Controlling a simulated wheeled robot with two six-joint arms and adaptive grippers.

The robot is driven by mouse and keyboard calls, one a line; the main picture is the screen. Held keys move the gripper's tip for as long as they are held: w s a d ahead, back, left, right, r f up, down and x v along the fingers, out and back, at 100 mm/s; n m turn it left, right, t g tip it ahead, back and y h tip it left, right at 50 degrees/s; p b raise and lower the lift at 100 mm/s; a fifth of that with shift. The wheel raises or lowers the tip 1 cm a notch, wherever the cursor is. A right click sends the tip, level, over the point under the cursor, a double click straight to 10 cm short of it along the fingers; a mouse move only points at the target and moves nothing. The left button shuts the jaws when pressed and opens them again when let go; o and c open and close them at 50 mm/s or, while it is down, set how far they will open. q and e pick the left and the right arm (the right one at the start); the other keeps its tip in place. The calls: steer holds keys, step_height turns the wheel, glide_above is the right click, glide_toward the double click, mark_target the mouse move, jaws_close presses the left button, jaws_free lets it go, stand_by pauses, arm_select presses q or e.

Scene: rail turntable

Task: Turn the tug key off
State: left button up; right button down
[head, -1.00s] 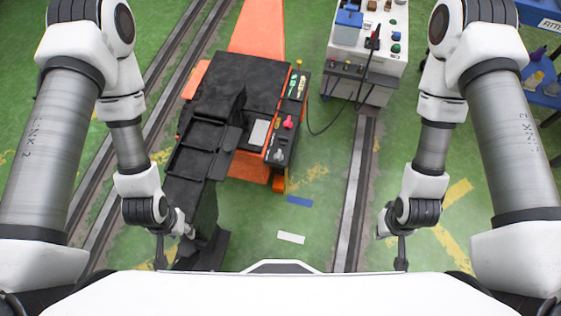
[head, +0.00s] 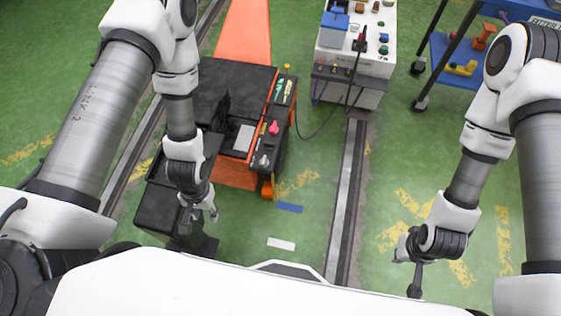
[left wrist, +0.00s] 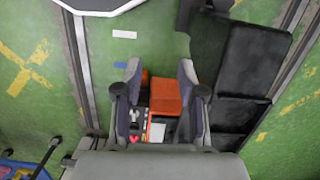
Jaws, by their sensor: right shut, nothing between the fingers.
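The orange and black tug (head: 236,178) stands left of centre in the head view. Its narrow black control panel (head: 270,146) carries a red knob (head: 274,128) and a small silver piece (head: 263,160), which may be the key; it is too small to be sure. My left gripper (head: 199,216) is nearer to me than the panel, above the tug's near black part. In the left wrist view my left gripper (left wrist: 160,72) is open and empty, with the panel and red knob (left wrist: 134,138) beyond its fingers. My right gripper (head: 414,290) is shut and empty above the floor, far right of the tug.
A white control cabinet (head: 372,58) with a cable stands behind and right of the tug. A blue cart (head: 470,55) stands at the back right.

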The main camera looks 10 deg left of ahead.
arm_select(q)
steer(key=w+f+b, duration=0.4)
steer(key=w+f, duration=0.1)
steer(key=f, duration=0.1)
steer(key=m+t+b, duration=0.1)
steer(key=t+b, duration=0.1)
steer(key=b, duration=2.4)
glide_above(264, 159)
steer(key=f, duration=1)
steer(key=s+f, duration=0.1)
steer(key=f, duration=0.4)
steer(key=shift+a, duration=0.2)
steer(key=shift+w+d+b, duration=0.15)
steer(key=shift+w+b, duration=0.15)
steer(key=shift+w, duration=0.2)
step_height(264, 159, down, 7)
steer(key=shift+f+b, duration=0.1)
steer(key=shift+b, duration=0.6)
jaws_close()
